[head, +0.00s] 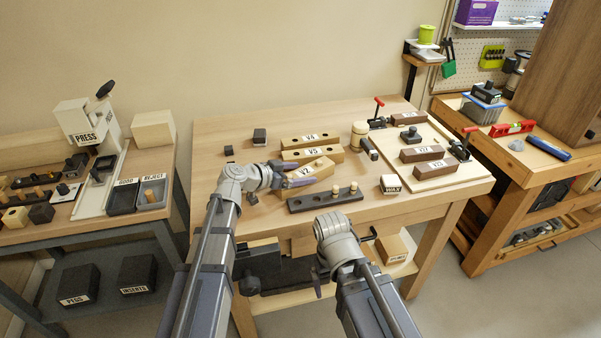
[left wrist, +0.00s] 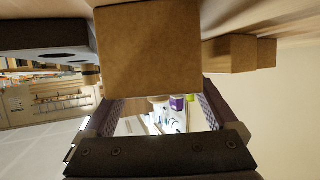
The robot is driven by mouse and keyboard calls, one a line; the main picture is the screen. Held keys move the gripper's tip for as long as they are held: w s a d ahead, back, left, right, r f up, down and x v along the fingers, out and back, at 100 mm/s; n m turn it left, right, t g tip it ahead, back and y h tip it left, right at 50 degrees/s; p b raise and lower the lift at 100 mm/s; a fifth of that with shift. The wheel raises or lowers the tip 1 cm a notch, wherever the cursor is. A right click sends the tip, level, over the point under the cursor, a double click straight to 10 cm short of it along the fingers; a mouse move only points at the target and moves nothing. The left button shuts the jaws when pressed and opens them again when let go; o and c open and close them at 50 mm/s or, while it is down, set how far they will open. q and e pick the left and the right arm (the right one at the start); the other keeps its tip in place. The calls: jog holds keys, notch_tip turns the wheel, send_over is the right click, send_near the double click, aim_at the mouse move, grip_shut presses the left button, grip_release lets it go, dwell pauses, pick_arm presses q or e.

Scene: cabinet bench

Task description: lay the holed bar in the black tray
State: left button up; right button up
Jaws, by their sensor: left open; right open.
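A dark bar with holes (head: 312,201) lies near the table's front edge, with pale pegs standing at its right end. Its holes also show in the left wrist view (left wrist: 60,56). A black tray (head: 122,209) labelled GOOD stands on the left bench beside a grey REJECT tray (head: 152,204). My left gripper (head: 292,177) is open at the pale wooden block marked V2 (head: 318,170). In the left wrist view a plain wooden block (left wrist: 150,50) sits in front of the open jaws; contact is unclear. My right gripper (head: 319,277) is open and empty, low before the table's front edge.
Wooden blocks V4 (head: 327,136) and V5 (head: 329,153) lie behind V2. A mallet (head: 361,138), a white labelled block (head: 390,184) and a board with brown blocks and red-handled clamps (head: 437,178) are to the right. The table's left part is mostly clear.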

pick_arm(q)
jog(key=p+v, duration=0.3)
jog(key=v, duration=0.7)
jog(key=shift+p, duration=0.3)
jog(key=shift+v, duration=0.8)
jog(key=shift+o, duration=0.4)
